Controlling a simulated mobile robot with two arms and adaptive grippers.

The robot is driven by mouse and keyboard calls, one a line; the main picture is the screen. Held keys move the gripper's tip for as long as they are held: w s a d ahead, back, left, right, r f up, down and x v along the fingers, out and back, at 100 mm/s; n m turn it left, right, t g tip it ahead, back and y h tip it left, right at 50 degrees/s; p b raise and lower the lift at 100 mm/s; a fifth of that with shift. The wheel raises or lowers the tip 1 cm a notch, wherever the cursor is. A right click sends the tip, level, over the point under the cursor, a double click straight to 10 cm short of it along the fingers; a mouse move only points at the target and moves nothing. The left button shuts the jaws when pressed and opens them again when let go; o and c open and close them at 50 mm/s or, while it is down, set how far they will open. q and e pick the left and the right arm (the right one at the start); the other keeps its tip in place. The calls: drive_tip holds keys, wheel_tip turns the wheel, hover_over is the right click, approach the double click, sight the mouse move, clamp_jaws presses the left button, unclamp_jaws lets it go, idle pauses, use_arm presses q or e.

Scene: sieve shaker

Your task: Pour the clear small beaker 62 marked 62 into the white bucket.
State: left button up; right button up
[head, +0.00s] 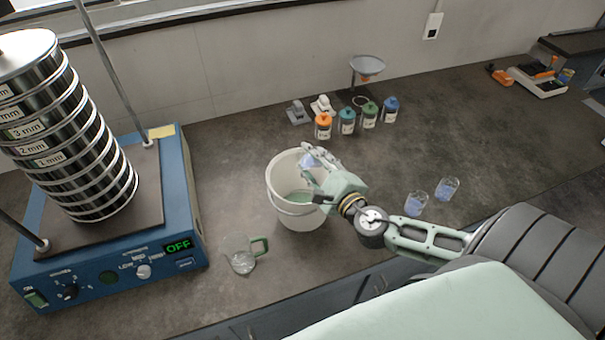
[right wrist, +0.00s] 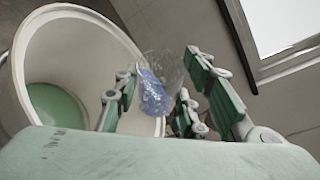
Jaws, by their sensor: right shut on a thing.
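The white bucket (head: 282,206) stands on the bench in the middle of the head view, with green material on its inside bottom. It also shows at the left of the right wrist view (right wrist: 75,15). My right gripper (head: 314,165) is over the bucket's rim and is shut on a small clear beaker (head: 311,160) with bluish contents. In the right wrist view the beaker (right wrist: 152,92) sits between the fingers and looks tilted. Its marking cannot be read. My left gripper is not in view.
Two clear beakers with blue contents (head: 415,204) (head: 447,189) stand right of the bucket. A clear jug with a green handle (head: 241,256) stands in front. The blue sieve shaker (head: 180,225) is at left. Several capped jars (head: 347,121) and a funnel (head: 367,66) are behind.

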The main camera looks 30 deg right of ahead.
drive_tip(key=shift+r+n+b, duration=0.1)
drive_tip(key=shift+n+b, duration=0.25)
drive_tip(key=shift+n, duration=0.05)
drive_tip(key=shift+a+r+n+t, duration=0.1)
drive_tip(key=shift+r+n+t, duration=0.3)
drive_tip(key=shift+r+n, duration=0.45)
idle(0.8)
drive_tip(key=shift+s+a+r+n+t+b, duration=0.15)
drive_tip(key=shift+r+n+t+b, duration=0.15)
drive_tip(key=shift+n+b, duration=0.6)
idle(1.6)
drive_tip(key=shift+r+n+t+b, duration=0.15)
drive_tip(key=shift+n+t+b, duration=0.3)
drive_tip(key=shift+n, duration=0.1)
idle(1.8)
drive_tip(key=shift+n, duration=0.4)
idle(0.7)
